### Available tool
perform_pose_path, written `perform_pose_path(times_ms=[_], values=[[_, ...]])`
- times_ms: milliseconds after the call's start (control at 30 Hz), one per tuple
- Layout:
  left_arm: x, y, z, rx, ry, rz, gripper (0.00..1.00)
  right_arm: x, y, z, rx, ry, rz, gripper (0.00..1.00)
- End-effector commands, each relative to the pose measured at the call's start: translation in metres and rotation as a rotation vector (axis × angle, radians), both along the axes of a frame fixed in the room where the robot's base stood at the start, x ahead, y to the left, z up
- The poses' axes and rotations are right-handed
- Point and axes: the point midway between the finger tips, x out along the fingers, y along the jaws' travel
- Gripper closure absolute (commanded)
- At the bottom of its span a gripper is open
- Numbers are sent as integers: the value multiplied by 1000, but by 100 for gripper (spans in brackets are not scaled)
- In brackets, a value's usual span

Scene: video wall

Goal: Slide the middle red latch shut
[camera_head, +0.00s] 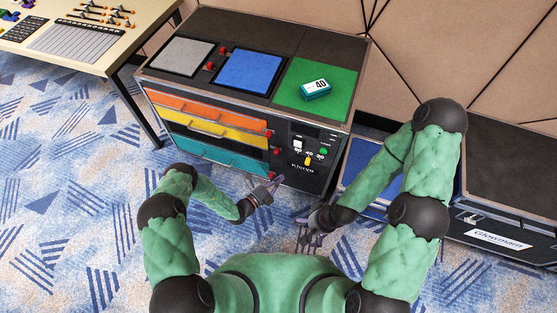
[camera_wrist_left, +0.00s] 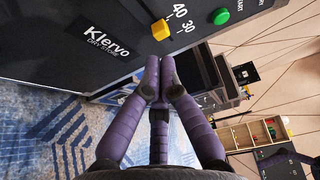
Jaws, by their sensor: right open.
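The cabinet (camera_head: 318,185) has orange, yellow and teal drawers, with small red latches along their right side. The middle red latch (camera_head: 277,151) is beside the yellow drawer (camera_head: 215,131); its exact position is too small to tell. My left gripper (camera_head: 276,183) is in front of the cabinet's lower front, below and apart from that latch. In the left wrist view its purple fingers (camera_wrist_left: 160,82) meet at the tips with nothing visible between them. No red latch shows there. My right gripper (camera_head: 309,236) is open and empty, low over the carpet to the right.
The control panel has a yellow knob (camera_head: 307,161), which also shows in the left wrist view (camera_wrist_left: 160,30), and a green button (camera_head: 323,152). A teal timer box (camera_head: 316,89) sits on the green top panel (camera_head: 335,78). Patterned carpet (camera_head: 80,200) is clear at left.

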Motion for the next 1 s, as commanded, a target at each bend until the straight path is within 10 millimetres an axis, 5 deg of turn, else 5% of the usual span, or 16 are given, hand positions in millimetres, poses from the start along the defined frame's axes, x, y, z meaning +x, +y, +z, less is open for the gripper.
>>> perform_pose_path(times_ms=[200,567,1000], values=[[16,20,-2,-72,8,119,100,0,0,-1,0,0,0,0],[17,20,-2,-74,9,125,100,0,0,-1,0,0,0,0],[62,-16,-4,-73,5,120,100,0,0,-19,0,0,0,0]])
